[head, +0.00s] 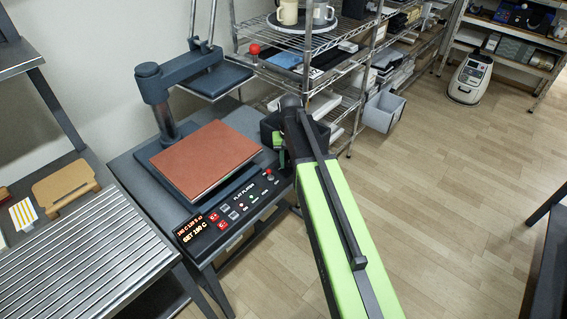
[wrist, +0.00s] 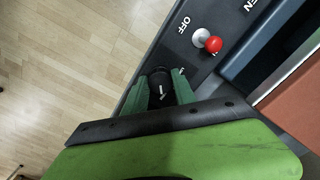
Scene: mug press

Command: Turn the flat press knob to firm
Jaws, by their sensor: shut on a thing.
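The flat press (head: 205,158) stands at the left in the head view, with a red-brown platen and a dark control panel (head: 232,210) along its front. The black press knob (wrist: 160,86) has a pale pointer line and shows between my green fingers in the wrist view. My gripper (wrist: 160,90) is shut on the knob, one finger on each side. In the head view my gripper (head: 277,143) is at the panel's right end, and my arm hides the knob there. The knob's setting labels are mostly covered by the fingers.
A red-tipped switch (wrist: 207,40) beside an OFF label stands close to my fingers. A wire shelf (head: 310,45) with a tray of mugs stands behind the press. A ribbed metal table (head: 90,265) is at the left.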

